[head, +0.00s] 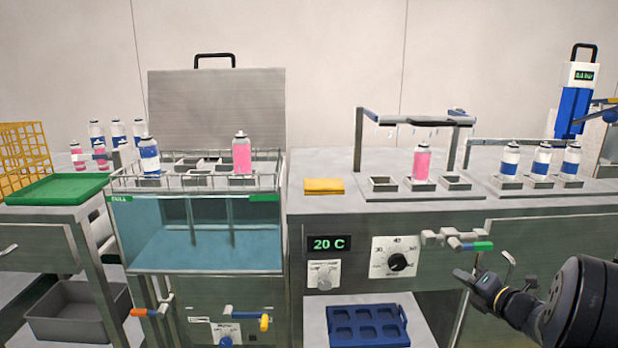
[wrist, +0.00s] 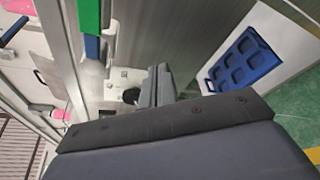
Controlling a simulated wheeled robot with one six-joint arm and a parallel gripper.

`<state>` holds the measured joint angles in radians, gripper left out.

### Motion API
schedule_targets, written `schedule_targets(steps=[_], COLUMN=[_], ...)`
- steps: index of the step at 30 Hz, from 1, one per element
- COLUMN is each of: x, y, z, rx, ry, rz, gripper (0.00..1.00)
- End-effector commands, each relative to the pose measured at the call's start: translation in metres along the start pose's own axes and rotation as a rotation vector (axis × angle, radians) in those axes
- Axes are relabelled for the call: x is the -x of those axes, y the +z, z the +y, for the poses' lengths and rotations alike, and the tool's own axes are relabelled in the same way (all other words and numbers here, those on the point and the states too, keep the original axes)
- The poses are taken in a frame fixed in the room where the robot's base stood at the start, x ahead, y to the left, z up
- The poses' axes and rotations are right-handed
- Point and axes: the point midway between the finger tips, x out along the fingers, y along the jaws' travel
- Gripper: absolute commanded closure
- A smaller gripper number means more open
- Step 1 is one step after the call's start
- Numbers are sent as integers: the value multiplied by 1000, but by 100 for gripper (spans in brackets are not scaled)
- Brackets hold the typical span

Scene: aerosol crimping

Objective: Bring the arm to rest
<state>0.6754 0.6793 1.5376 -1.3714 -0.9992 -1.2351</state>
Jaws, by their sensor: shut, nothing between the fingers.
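My gripper (head: 483,280) is at the lower right in the head view, in front of the right-hand steel bench. It is shut and empty, held out in the open below the bench's valve handle. In the wrist view its closed fingers (wrist: 158,85) point toward the bench front, where a black dial shows just left of the fingertips. My dark wrist housing covers the lower middle of that view. I cannot tell the exact gap between the fingertips and the bench front.
A green-and-blue valve handle (head: 470,245) juts from the bench front just above my gripper. A blue tray (head: 368,326) lies on the low shelf. The water bath (head: 205,235) with a lifted lid stands left. Pink and blue-white cans stand in holders on the bench (head: 340,215).

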Motion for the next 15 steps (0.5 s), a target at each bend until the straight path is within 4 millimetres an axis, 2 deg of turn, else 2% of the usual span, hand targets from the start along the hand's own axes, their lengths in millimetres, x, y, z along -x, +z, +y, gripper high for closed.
schedule_targets(steps=[7,15], x=[2,-2], y=[-4,-13], z=[7,12], rx=[-317,-460], ry=[105,157], rz=[-9,-9], gripper=[100,100])
